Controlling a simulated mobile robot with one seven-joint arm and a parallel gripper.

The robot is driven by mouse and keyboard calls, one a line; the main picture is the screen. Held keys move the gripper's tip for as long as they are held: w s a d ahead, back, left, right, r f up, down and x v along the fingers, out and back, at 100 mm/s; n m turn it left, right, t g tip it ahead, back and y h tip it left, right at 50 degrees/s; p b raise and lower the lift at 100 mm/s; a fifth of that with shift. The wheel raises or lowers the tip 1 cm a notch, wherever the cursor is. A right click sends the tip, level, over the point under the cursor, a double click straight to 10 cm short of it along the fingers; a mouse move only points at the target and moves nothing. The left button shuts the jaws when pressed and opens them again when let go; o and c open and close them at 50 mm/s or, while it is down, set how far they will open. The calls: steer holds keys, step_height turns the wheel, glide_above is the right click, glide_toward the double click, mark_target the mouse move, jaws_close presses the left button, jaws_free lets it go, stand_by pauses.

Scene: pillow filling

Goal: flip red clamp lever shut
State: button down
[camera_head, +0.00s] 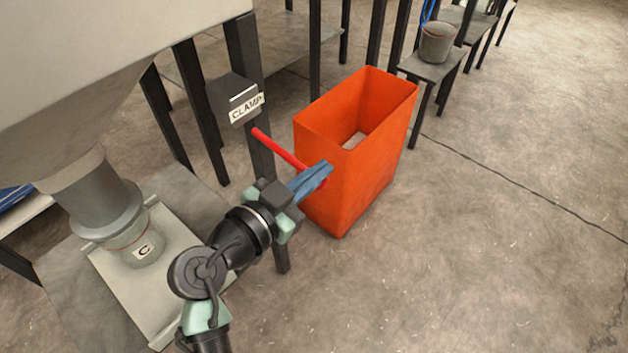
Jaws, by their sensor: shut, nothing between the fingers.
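The red clamp lever (278,148) is a thin red rod. It slants down and to the right from below the dark box with the "CLAMP" label (246,107), on a dark post. Its lower right end passes behind my gripper (328,167), with a bit of red showing beside the fingers. My gripper has blue fingers, shut with nothing between them, at the lever's lower end. I cannot tell whether the fingers touch the lever.
A tall open orange bin (352,170) stands just behind and right of my gripper. A grey hopper (110,90) with a spout and a jar marked "C" (143,251) is at left. A bucket (437,42) sits on a stool at the back. The floor at right is clear.

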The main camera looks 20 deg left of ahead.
steer(key=shift+a+f+m+b, duration=0.1)
steer(key=shift+f+m+b, duration=0.9)
steer(key=shift+f+b, duration=0.95)
steer(key=shift+r+b, duration=0.3)
steer(key=shift+b, duration=0.15)
step_height(320, 180, up, 4)
steer(key=w+d+p, duration=0.2)
steer(key=p, duration=0.1)
steer(key=v, duration=1)
steer(key=shift+s+f+p, duration=0.15)
steer(key=shift+s+p, duration=0.15)
steer(key=shift+s, duration=0.1)
